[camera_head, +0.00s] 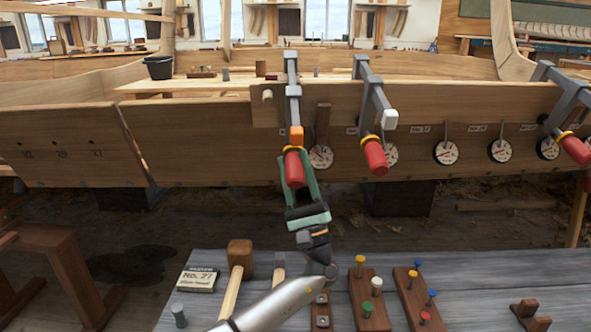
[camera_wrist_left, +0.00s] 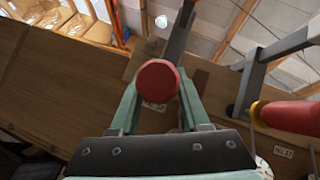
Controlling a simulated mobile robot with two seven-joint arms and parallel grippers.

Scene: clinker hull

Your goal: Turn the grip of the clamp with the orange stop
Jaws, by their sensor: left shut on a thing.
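The clamp with the orange stop (camera_head: 296,134) hangs over the top edge of the wooden hull, with a grey bar and a red grip (camera_head: 293,169) below the stop. My left gripper (camera_head: 295,170) comes up from below and is shut around the red grip. In the left wrist view the round red end of the grip (camera_wrist_left: 157,79) sits between the two green fingers. The orange stop is hidden in that view. My right gripper is not in view.
A clamp with a white stop (camera_head: 389,119) is close on the right, and another clamp (camera_head: 566,100) is farther right. Round dials (camera_head: 445,152) line the hull. A grey bench (camera_head: 460,290) below holds a mallet (camera_head: 240,262), a sign and peg blocks.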

